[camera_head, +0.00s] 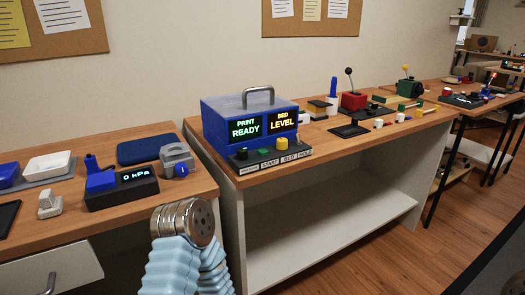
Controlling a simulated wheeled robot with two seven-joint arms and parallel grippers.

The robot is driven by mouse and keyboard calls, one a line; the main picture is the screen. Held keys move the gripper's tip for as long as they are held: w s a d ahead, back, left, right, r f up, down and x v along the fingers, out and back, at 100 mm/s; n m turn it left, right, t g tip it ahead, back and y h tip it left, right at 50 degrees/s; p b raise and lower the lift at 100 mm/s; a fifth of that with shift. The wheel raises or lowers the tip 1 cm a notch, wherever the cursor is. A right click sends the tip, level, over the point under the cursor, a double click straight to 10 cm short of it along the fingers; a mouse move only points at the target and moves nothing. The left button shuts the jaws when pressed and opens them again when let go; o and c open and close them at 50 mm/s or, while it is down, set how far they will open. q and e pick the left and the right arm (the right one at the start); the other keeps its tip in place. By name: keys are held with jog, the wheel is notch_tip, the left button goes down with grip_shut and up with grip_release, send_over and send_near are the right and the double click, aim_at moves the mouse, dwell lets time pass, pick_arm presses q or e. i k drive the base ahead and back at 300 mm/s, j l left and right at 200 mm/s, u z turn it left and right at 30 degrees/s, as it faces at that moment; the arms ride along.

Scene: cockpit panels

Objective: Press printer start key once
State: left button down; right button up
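The printer unit (246,122) is a blue box with a grey handle on the wooden bench. Its two lit screens read PRINT READY (245,127) in green and BED LEVEL (283,121) in orange. On its dark front ledge is a green key (262,152), above the label START (268,163). A black knob or key stands left of the green key, and a yellow key (281,142) stands right of it. One of my arms, with a light blue sleeve and metal wrist, rises at the bottom, left of centre, apart from the printer. No gripper fingers show.
The left bench holds a blue pressure gauge unit (121,189) reading 0 kPa, a grey device with a blue knob (177,160) and trays. Right of the printer are a red lever box (353,101), a black pad (349,131) and small blocks. The shelf below is empty.

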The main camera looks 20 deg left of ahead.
aim_at(264, 152)
jog(key=i+l+u, duration=0.2)
jog(key=l+u, duration=0.15)
jog(key=i+l+u, duration=0.1)
jog(key=l+u, duration=0.3)
jog(key=l, duration=0.15)
jog(key=l+u, duration=0.35)
jog(key=l, duration=0.15)
